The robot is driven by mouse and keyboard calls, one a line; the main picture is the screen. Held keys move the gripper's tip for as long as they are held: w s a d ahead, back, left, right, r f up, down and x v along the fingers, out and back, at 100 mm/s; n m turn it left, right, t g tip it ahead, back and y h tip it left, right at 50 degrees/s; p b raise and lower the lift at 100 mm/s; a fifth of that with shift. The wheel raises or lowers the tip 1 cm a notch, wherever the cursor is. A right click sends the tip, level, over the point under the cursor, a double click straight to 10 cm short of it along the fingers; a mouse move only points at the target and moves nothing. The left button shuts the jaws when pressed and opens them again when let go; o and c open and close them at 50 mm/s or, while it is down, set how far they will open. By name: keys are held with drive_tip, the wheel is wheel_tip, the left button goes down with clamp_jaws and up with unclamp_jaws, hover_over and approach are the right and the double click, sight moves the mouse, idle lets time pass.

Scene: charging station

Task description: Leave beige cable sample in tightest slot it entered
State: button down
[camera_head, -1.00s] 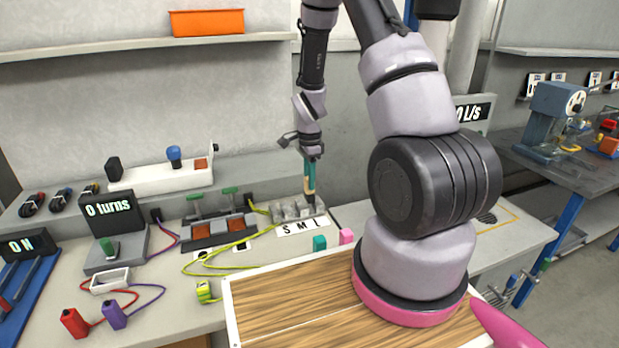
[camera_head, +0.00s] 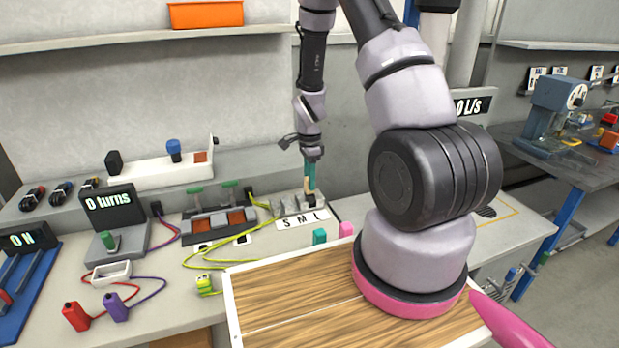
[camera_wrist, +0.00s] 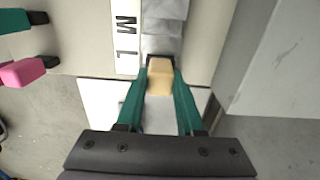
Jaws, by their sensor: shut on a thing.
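My gripper (camera_head: 311,186) has teal fingers and is shut on the beige cable sample (camera_wrist: 159,78). In the head view the sample (camera_head: 311,196) is upright in the fingers at the right end of the grey slot block (camera_head: 293,200), by the letter L on the label strip (camera_head: 302,219) marked S, M, L. The wrist view shows the sample between the fingertips (camera_wrist: 160,75), level with the L on the strip (camera_wrist: 125,40). A dark part shows at the sample's far edge. Its lower end is hidden, so I cannot tell how deep it sits.
A teal block (camera_head: 319,236) and a pink block (camera_head: 346,229) stand in front of the strip. A wood-topped panel (camera_head: 290,295) lies nearer. Yellow-green cables (camera_head: 225,247) run on the bench to the left. My arm covers the right side.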

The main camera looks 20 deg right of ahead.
drive_tip(key=shift+f, duration=0.5)
drive_tip(key=shift+c, duration=2.3)
unclamp_jaws()
wheel_tip(320, 180, up, 11)
drive_tip(key=shift+f, duration=0.1)
